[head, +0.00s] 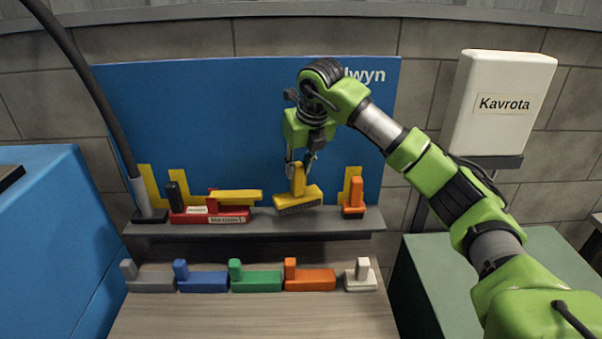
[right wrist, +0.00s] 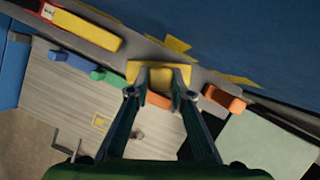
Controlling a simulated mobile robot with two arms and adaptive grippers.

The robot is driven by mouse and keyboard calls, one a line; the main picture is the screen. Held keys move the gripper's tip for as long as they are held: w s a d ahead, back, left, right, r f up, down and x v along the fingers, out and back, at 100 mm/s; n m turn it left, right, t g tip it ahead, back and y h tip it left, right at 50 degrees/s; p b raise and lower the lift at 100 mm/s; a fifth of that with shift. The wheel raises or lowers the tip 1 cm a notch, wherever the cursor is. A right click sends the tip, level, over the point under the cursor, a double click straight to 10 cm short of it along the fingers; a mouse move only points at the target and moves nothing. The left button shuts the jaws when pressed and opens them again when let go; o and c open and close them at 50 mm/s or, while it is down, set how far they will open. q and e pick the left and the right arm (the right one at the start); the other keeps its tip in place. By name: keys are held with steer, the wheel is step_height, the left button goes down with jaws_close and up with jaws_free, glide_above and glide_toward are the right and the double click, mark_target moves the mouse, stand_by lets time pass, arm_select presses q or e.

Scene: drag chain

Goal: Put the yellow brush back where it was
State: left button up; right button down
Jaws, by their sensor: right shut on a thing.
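The yellow brush (head: 298,197) has an upright handle, a block body and dark bristles underneath. My right gripper (head: 299,165) is shut on the top of its handle. The brush is slightly tilted and held at the grey shelf (head: 345,226); I cannot tell whether its bristles touch the shelf. In the right wrist view the brush (right wrist: 174,72) sits between the fingertips of my right gripper (right wrist: 155,88). Yellow corner markers (head: 349,183) stand against the blue panel behind the shelf, beside an orange brush (head: 354,200). My left gripper is not in view.
A red labelled block (head: 228,215) and a long yellow bar (head: 236,196) lie left of the brush. Below, a blue brush (head: 203,281), a green brush (head: 257,281) and others line the wooden table (head: 250,316). A white Kavrota box (head: 500,103) hangs at right.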

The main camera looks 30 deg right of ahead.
mark_target(300, 180)
steer(key=shift+w+d+f, duration=0.2)
steer(key=shift+w+f, duration=0.15)
steer(key=shift+f, duration=0.1)
steer(key=f+p, duration=0.2)
steer(key=f, duration=0.1)
steer(key=shift+w+d+f+p, duration=0.2)
steer(key=shift+d+f+p, duration=0.15)
steer(key=shift+f+p, duration=0.05)
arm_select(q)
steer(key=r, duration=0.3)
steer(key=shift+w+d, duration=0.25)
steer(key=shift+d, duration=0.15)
arm_select(e)
steer(key=shift+f, duration=0.1)
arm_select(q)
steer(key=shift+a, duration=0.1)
arm_select(e)
steer(key=shift+a+f, duration=0.1)
steer(key=c, duration=1.8)
jaws_free()
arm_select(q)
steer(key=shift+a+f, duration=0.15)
